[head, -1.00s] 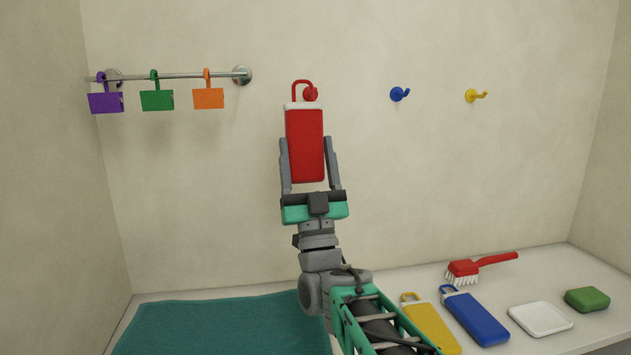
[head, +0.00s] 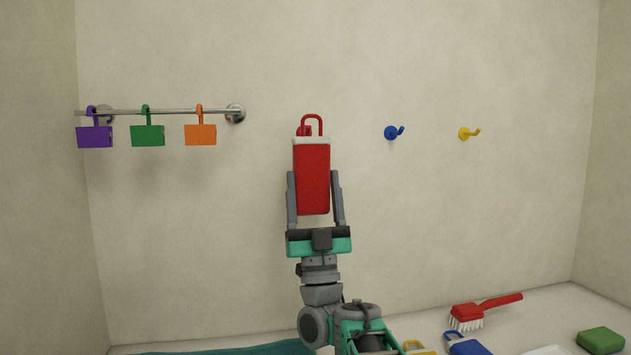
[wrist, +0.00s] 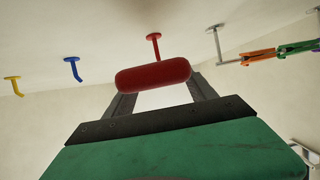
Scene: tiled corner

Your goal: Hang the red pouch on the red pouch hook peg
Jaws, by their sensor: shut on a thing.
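The red pouch (head: 312,182), with a white top band and a red loop (head: 312,120), is upright in my gripper (head: 314,190), whose fingers close on its sides. The red hook peg (head: 303,131) is on the back wall, partly hidden behind the pouch's top and loop. It shows at the left part of the loop's opening. In the wrist view, the pouch's rounded end (wrist: 153,76) is between the fingers, and the red peg (wrist: 154,45) shows just beyond it. I cannot tell whether the loop touches the peg or how far apart they are in depth.
A blue hook (head: 392,132) and a yellow hook (head: 465,133) are to the right on the wall. A metal rail (head: 165,112) with purple, green and orange clips is to the left. A red brush (head: 485,309) and green block (head: 600,341) lie below. The wall around the pouch is clear.

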